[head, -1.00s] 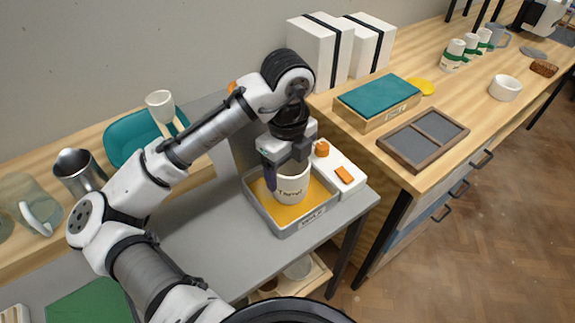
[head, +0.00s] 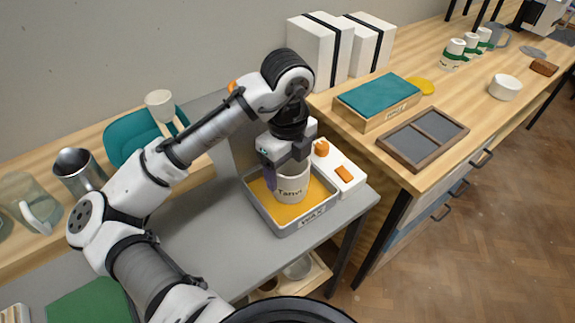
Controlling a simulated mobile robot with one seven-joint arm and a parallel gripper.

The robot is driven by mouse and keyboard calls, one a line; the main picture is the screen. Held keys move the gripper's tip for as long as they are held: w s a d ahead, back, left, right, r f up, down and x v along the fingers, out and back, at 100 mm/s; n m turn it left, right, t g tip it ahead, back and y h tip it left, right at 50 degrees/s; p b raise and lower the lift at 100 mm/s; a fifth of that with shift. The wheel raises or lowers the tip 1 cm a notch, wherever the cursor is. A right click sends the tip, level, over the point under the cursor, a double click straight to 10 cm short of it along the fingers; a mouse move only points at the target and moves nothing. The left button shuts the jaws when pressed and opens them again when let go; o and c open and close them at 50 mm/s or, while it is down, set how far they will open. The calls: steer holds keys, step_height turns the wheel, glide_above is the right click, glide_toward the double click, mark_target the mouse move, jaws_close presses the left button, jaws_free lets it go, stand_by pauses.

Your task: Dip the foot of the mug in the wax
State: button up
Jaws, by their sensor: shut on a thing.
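The mug (head: 291,187) is pale cream with dark lettering that looks like "Tanvi". It is upright inside the grey wax pan (head: 283,231), over the yellow-orange wax (head: 299,211). My gripper (head: 289,168) points down from above and is shut on the mug near its rim. The foot of the mug is at the wax; I cannot tell how deep it sits. The gripper hides part of the mug's rim.
A white unit with orange controls (head: 343,175) adjoins the pan on the right. A dark two-panel framed tray (head: 423,137) and a teal-topped box (head: 378,98) lie on the wooden counter. A metal jug (head: 78,172) and a glass jug (head: 33,203) stand at left.

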steer(key=shift+r, duration=0.15)
steer(key=shift+r+p, duration=1.4)
steer(key=shift+p, duration=0.3)
steer(key=shift+r, duration=0.1)
step_height(320, 180, up, 7)
steer(key=p, duration=0.6)
steer(key=shift+p, duration=0.4)
steer(key=shift+f, duration=0.25)
step_height(320, 180, down, 4)
steer(key=b, duration=0.4)
steer(key=shift+f+b, duration=0.2)
steer(key=shift+b, duration=0.15)
